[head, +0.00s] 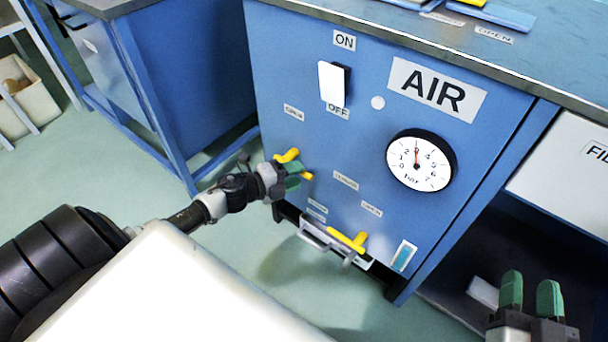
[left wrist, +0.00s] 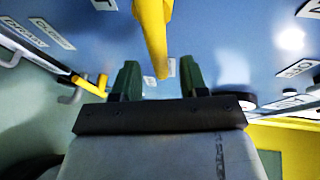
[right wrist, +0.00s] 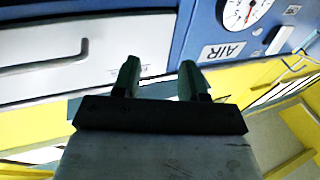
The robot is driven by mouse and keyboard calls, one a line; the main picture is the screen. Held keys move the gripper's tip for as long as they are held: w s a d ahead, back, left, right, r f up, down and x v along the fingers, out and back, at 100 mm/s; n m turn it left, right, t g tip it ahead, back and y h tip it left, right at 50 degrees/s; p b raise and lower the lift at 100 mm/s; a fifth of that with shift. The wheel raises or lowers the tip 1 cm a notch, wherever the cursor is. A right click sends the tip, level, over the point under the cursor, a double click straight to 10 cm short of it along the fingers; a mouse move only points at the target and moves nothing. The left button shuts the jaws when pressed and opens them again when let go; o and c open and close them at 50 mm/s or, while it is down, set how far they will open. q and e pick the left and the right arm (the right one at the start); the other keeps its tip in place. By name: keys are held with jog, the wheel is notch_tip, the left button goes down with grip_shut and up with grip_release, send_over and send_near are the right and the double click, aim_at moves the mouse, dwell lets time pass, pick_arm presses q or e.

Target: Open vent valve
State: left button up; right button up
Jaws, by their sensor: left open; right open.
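A yellow lever handle (head: 287,156) sits on the blue front of the AIR panel (head: 315,135), low on its left side. My left gripper (head: 299,176) is at this handle, with the green fingers open. In the left wrist view the yellow lever (left wrist: 154,35) comes down from the top, and its tip lies in the gap between the two fingers (left wrist: 160,80). I cannot tell whether it touches them. A second yellow handle (head: 348,241) is at the panel's bottom edge. My right gripper (head: 524,292) is open and empty at the lower right, away from the panel.
Small labels (head: 346,180) surround the handles. A white drawer (head: 565,165) is at the right. Floor is clear left of the panel.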

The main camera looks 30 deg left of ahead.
pick_arm(q)
jog(key=shift+x, duration=1.55)
pick_arm(e)
jog(key=shift+s+a+r+t, duration=0.15)
jog(key=shift+r+t, duration=0.75)
jog(key=shift+r, duration=0.05)
pick_arm(q)
jog(key=shift+c, duration=0.2)
grip_shut()
